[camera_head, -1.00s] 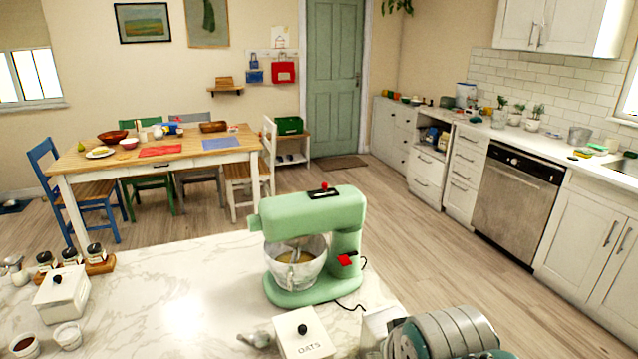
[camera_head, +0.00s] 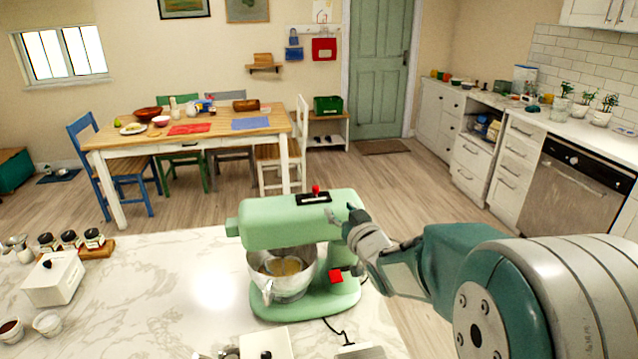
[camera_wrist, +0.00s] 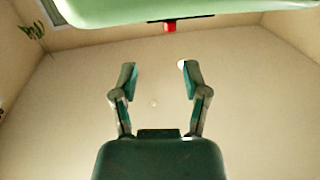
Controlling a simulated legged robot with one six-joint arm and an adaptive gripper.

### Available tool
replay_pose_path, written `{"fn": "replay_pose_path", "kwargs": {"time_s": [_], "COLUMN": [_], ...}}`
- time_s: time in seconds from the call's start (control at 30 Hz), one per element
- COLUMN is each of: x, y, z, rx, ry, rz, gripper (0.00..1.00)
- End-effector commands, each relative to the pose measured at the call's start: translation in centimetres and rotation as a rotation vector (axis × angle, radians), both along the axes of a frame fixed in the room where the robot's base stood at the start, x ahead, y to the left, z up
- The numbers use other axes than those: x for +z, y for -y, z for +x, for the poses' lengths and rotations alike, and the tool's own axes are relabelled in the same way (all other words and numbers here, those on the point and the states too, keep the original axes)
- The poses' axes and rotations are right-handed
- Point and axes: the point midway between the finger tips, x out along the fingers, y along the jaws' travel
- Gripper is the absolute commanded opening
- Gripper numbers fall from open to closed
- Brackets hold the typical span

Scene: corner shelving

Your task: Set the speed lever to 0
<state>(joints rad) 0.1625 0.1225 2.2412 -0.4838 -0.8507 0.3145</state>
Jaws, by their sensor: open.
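A green stand mixer (camera_head: 292,222) stands on the marble counter, with a metal bowl (camera_head: 281,272) of yellowish contents under its head. A red knob (camera_head: 316,190) stands on a black plate on top of the head. My gripper (camera_head: 352,219) is at the right end of the mixer head. In the wrist view my gripper (camera_wrist: 158,75) is open and empty. The red knob (camera_wrist: 170,27) shows upside down beyond the fingertips.
A white box (camera_head: 52,278) and several jars are at the left. Clear marble lies left of the mixer. A dining table (camera_head: 200,137) is behind.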

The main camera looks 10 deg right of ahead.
Motion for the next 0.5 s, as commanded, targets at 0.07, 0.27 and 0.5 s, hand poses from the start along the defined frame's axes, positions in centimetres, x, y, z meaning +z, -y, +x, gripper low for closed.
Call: {"fn": "replay_pose_path", "kwargs": {"time_s": [0.07,0.27,0.5], "x": [0.0,0.0,0.0], "y": [-0.5,-1.4,-1.2], "z": [0.4,3.3,7.7], "rx": [0.005,0.007,0.003], "ry": [0.006,0.003,0.003], "rz": [-0.003,-0.005,0.003], "gripper": [0.59,0.59,0.59]}}
